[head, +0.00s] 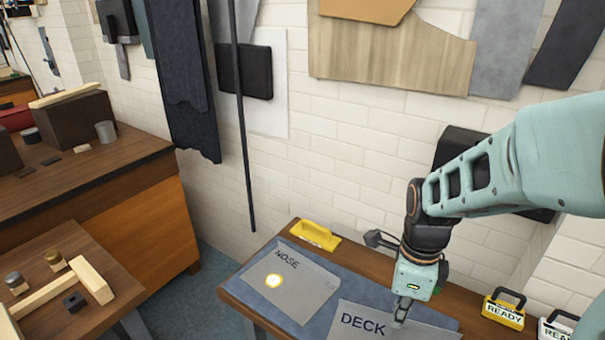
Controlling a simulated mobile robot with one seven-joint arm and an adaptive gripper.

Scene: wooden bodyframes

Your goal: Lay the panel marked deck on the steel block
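The panel marked DECK (361,325) is a flat grey sheet on the blue mat at the lower middle right, its lower part cut off by the picture edge. My gripper (402,312) points down over the panel's right part, its fingertips at or just above the surface. I cannot tell whether they touch it, or whether the fingers are open or shut. On the left low table, a small block with a steel-coloured knob (15,280) and one with a brass-coloured knob (55,259) stand by pale wooden bars. I cannot tell which thing is the steel block.
A grey panel marked NOSE (312,298) with a bright round spot lies left of DECK on the mat (262,263). A yellow holder (315,235) stands behind it. Yellow (503,310) and white READY tags (556,326) stand at right. A floor gap separates bench and left tables.

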